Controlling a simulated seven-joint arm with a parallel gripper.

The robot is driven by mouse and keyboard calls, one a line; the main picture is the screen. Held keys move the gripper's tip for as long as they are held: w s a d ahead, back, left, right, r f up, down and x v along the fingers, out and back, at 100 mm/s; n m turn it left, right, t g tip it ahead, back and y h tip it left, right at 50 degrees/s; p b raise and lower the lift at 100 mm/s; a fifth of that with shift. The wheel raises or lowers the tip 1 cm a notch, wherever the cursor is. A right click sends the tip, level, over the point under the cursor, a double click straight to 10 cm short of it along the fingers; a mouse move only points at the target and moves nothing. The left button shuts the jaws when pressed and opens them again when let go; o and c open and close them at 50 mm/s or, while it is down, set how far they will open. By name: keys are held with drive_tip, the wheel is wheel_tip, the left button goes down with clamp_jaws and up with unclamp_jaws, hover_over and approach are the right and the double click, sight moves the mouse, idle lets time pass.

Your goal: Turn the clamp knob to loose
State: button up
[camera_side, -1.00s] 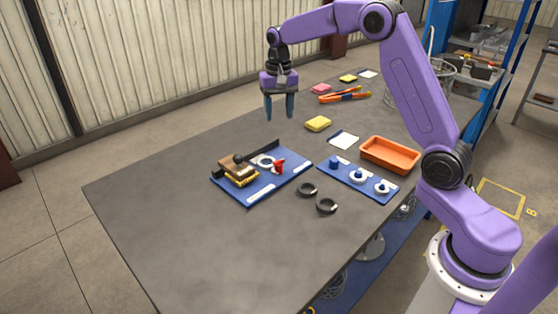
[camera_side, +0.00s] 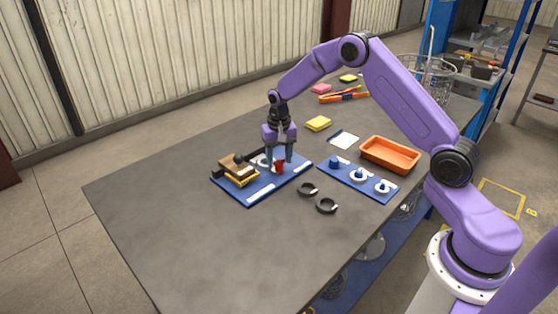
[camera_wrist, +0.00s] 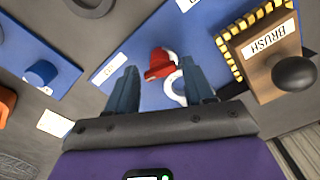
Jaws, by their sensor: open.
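The red clamp knob (camera_side: 279,167) stands on a blue board (camera_side: 253,197) on the table. My gripper (camera_side: 279,162) is open and down at the knob, with its fingers on either side of it in the side view. In the wrist view the red knob (camera_wrist: 159,64) shows between and just beyond the two open fingertips (camera_wrist: 163,85). A white ring (camera_wrist: 176,86) lies next to the knob, partly hidden by the right finger. I cannot tell whether a finger touches the knob.
A wooden brush (camera_wrist: 265,55) with yellow bristles lies on the same board, close to my gripper. A second blue board (camera_side: 345,182) with pegs and white rings is to the right. Two dark rings (camera_side: 307,189) and an orange tray (camera_side: 391,155) are nearby. The front table is clear.

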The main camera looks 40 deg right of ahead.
drive_tip(key=shift+f, duration=0.75)
drive_tip(key=c, duration=0.8)
